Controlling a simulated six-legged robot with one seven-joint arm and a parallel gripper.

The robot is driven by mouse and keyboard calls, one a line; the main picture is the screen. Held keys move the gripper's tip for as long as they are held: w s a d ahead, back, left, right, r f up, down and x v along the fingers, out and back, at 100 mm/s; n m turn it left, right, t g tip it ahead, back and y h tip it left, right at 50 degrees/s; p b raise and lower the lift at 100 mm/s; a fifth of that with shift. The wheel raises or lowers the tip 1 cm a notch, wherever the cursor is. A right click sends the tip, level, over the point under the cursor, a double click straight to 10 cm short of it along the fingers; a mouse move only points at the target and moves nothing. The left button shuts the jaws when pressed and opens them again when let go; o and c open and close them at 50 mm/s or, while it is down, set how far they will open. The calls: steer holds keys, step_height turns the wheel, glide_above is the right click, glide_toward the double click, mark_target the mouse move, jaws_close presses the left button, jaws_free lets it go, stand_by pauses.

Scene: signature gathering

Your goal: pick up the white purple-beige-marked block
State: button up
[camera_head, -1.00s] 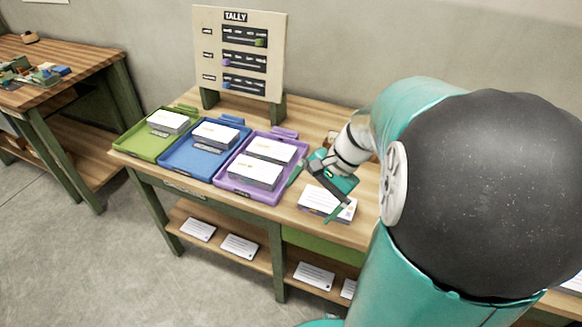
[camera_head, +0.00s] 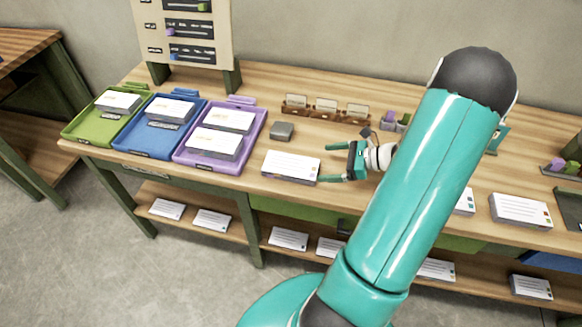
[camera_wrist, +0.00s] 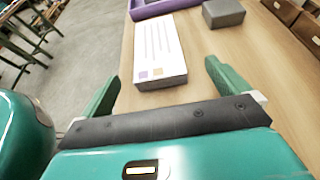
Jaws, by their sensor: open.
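The white block (camera_head: 291,166) lies flat on the wooden table, just right of the purple tray, in the head view. In the wrist view the white block (camera_wrist: 158,48) shows printed lines on top, with a purple and a beige square at its near end. My gripper (camera_head: 336,163) is open and empty at the right of the block. In the wrist view my gripper (camera_wrist: 160,85) has its two green fingers spread, with the block's near end ahead of and between them. Whether a finger touches the block I cannot tell.
The purple tray (camera_head: 257,140) holds two blocks. A blue tray (camera_head: 155,149) and a green tray (camera_head: 73,132) stand farther left. A grey block (camera_head: 281,131) and a wooden card rack (camera_head: 297,109) lie behind. More white blocks, such as one at right (camera_head: 519,211), lie on the table.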

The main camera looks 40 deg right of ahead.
mark_target(302, 167)
steer(key=x, duration=0.4)
steer(key=shift+w+a+f, duration=0.2)
steer(key=shift+w, duration=0.05)
steer(key=x, duration=0.4)
steer(key=shift+s+a+f, duration=0.2)
steer(key=shift+a+f, duration=0.05)
steer(key=shift+a, duration=0.05)
steer(key=shift+w+a+f, duration=0.15)
steer(key=shift+w+a, duration=0.1)
steer(key=shift+w, duration=0.1)
steer(key=shift+c, duration=0.2)
steer(key=c, duration=1.1)
